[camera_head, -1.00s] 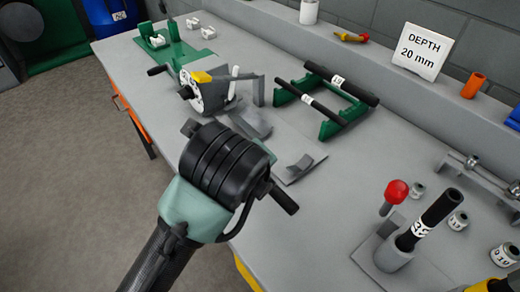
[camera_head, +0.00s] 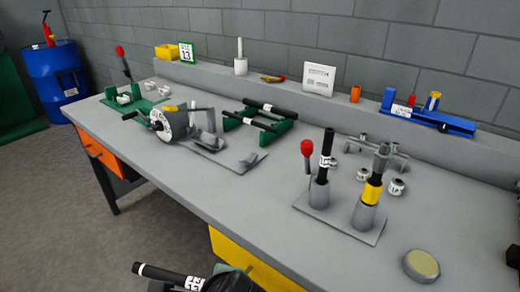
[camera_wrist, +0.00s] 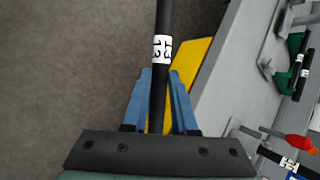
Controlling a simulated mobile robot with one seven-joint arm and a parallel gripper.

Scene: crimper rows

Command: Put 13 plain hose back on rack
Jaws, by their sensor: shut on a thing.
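A black hose (camera_wrist: 161,95) with a white label that seems to read 13 is held between the blue fingers of my gripper (camera_wrist: 160,78) in the wrist view. The hose also shows at the bottom of the head view (camera_head: 160,273), in front of the bench and below its top. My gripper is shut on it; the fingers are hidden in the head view. The green rack (camera_head: 232,123) stands on the bench behind, well away from my gripper. Two labelled black hoses (camera_head: 271,108) lie across the rack, roughly parallel with a gap between them.
A grey machine with a dial (camera_head: 172,123) stands left of the rack. Small labelled fittings (camera_head: 397,187) lie nearby. The front bench top is largely clear.

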